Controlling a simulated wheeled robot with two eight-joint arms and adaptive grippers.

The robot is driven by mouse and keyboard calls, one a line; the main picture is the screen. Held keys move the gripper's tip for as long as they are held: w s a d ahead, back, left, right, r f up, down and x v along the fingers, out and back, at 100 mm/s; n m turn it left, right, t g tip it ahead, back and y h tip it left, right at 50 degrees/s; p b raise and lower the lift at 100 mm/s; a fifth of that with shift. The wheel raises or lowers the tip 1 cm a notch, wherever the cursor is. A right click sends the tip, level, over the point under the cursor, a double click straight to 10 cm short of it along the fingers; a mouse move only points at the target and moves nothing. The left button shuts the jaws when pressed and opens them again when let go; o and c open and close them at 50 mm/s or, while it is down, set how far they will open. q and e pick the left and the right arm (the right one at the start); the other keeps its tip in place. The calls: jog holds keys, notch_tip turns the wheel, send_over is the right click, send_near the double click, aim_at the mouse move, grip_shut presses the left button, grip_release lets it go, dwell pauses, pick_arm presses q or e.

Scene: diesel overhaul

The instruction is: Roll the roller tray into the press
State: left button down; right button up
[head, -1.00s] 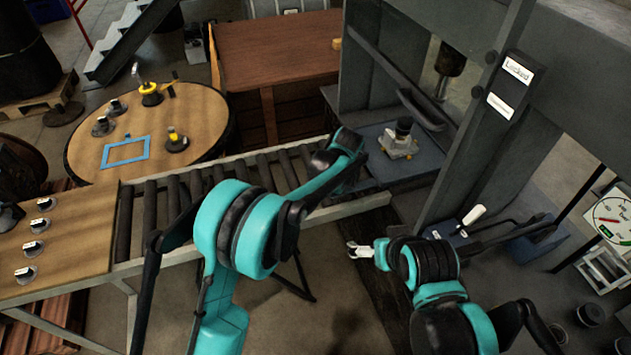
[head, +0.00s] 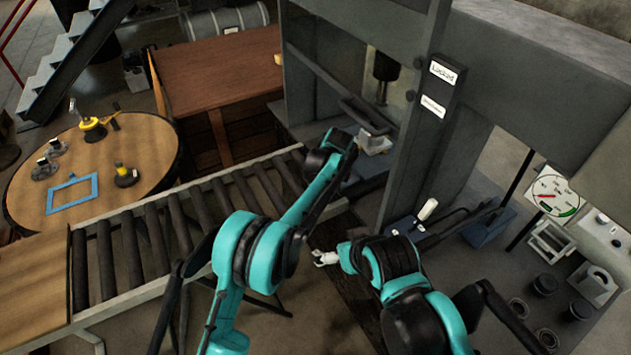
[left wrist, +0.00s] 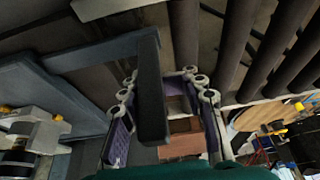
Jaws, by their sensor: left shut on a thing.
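The press (head: 408,150) is a tall grey frame with a dark ram (head: 385,65). The blue-grey roller tray (head: 372,163) lies between its uprights, partly hidden by my left arm. A light metal part (head: 373,141) sits on the tray, a little left of the ram in the picture. In the left wrist view, the tray (left wrist: 62,92) and metal part (left wrist: 35,130) are at the left. My left gripper (left wrist: 163,92) is shut on the tray's dark handle bar (left wrist: 152,100). My right gripper (head: 323,258) is open and empty, low in front of the press.
The roller conveyor (head: 150,250) runs from a wooden table toward the press, its visible rollers clear. A round table (head: 95,165) with tools stands at left, and a wooden workbench (head: 220,75) behind. A white-handled lever (head: 427,210) and a gauge (head: 555,195) are at right.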

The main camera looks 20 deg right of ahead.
pick_arm(q)
jog(key=shift+d, duration=0.45)
jog(key=c, duration=1.6)
grip_release()
jog(key=shift+o, duration=1)
jog(key=shift+w+d+f, duration=0.15)
jog(key=shift+d+f, duration=0.05)
jog(key=shift+d, duration=0.15)
jog(key=shift+a, duration=0.1)
pick_arm(e)
jog(key=shift+w+d, duration=0.15)
jog(key=shift+d, duration=0.1)
pick_arm(q)
jog(key=shift+a, duration=0.1)
jog(key=a+v, duration=0.1)
jog(key=v, duration=1.1)
jog(key=shift+d, duration=0.35)
pick_arm(e)
jog(key=shift+f, duration=0.1)
